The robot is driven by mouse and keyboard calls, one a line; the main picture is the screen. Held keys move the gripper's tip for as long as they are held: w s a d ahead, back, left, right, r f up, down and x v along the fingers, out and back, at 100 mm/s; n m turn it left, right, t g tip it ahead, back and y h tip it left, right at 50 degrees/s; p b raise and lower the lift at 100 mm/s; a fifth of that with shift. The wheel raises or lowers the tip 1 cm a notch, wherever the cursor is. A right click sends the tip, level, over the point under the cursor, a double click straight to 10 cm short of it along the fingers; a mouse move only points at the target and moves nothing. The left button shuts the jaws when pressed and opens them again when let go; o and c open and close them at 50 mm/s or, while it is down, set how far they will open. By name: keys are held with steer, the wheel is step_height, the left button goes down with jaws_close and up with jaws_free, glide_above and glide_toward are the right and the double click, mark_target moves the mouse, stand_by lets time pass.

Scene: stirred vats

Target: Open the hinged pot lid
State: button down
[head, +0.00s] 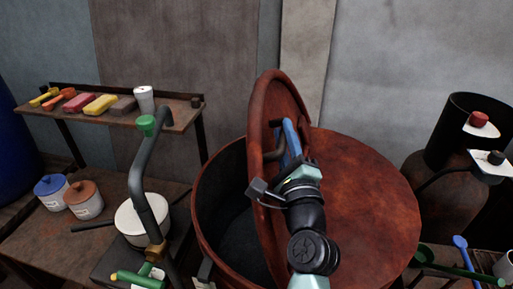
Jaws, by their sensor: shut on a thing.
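The large rusty-red pot (199,215) stands in the middle of the head view. Its hinged lid (262,110) is raised and stands close to upright on edge, with the dark inside of the pot open to its left. A flat rusty cover (370,185) lies over the right part of the pot. A dark curved handle (277,154) shows on the right face of the raised lid. My gripper (286,146) is at this handle and shut on it. The fingertips are partly hidden, and my wrist covers part of the lid and cover.
A green-knobbed pipe (140,180) rises left of the pot beside a white-topped vessel (140,220). A shelf (180,117) with coloured blocks and a white cup stands behind left. A dark tank (445,195) and a table with tools are right.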

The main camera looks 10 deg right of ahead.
steer(key=s+d+m+t+h+b, duration=0.1)
steer(key=s+d+m+h+b, duration=0.2)
steer(key=d+m, duration=0.4)
steer(key=shift+s+d+m, duration=0.35)
steer(key=shift+d+m, duration=0.05)
steer(key=shift+d, duration=1.7)
steer(key=c, duration=0.8)
jaws_free()
steer(key=shift+f, duration=0.15)
steer(key=shift+o, duration=0.2)
steer(key=shift+a, duration=0.1)
steer(key=b+v, duration=0.3)
steer(key=v, duration=1)
steer(key=shift+f, duration=0.15)
